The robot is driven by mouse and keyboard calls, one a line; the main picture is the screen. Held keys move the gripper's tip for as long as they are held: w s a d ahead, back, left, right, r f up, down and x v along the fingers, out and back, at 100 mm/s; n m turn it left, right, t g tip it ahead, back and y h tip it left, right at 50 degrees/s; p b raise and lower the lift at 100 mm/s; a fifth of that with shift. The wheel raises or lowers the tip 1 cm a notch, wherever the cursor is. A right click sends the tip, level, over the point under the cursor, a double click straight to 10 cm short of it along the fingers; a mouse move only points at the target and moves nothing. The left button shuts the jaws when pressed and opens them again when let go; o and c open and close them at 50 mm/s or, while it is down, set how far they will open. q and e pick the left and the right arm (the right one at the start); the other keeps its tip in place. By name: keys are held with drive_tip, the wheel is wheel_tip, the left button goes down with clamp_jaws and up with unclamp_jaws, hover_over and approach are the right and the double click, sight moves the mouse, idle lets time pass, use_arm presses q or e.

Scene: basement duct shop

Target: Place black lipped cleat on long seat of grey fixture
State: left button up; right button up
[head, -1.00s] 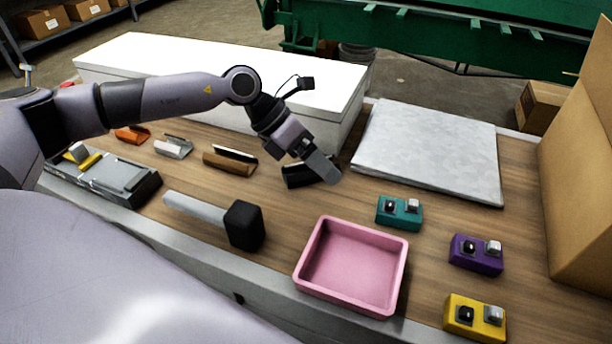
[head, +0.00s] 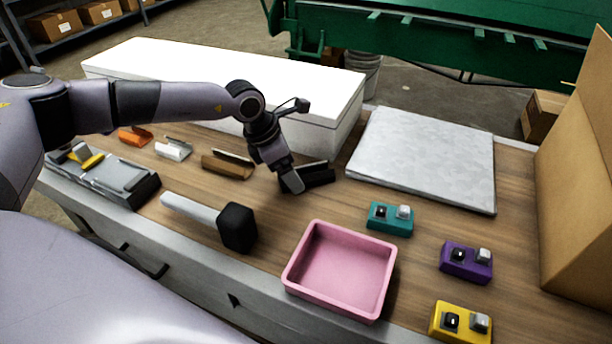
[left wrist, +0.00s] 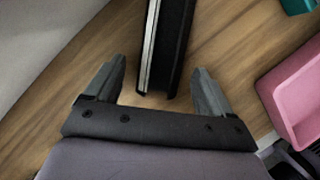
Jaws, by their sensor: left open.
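The black lipped cleat (head: 318,174) lies on the wooden bench, just right of my left gripper (head: 294,188) in the head view. In the left wrist view the cleat (left wrist: 168,45) runs lengthwise ahead, its near end between the open fingertips of my left gripper (left wrist: 158,85). A pale edge shows along its left side. The jaws are apart from it on both sides. The grey fixture (head: 118,187) sits at the bench's left end, with a yellow piece and a light block at its far end. My right gripper is not in view.
Orange (head: 134,136), white (head: 173,150) and brown (head: 228,164) cleats lie left of the gripper. A black-headed mallet (head: 238,227) and pink tray (head: 340,268) are nearer. A white box (head: 220,80) stands behind; a grey slab (head: 425,158) and teal block (head: 390,219) are right.

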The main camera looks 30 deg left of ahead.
use_arm(q)
drive_tip(key=shift+w+d+f, duration=0.1)
drive_tip(key=shift+w+f, duration=0.05)
drive_tip(key=shift+f, duration=0.4)
drive_tip(key=c, duration=1.2)
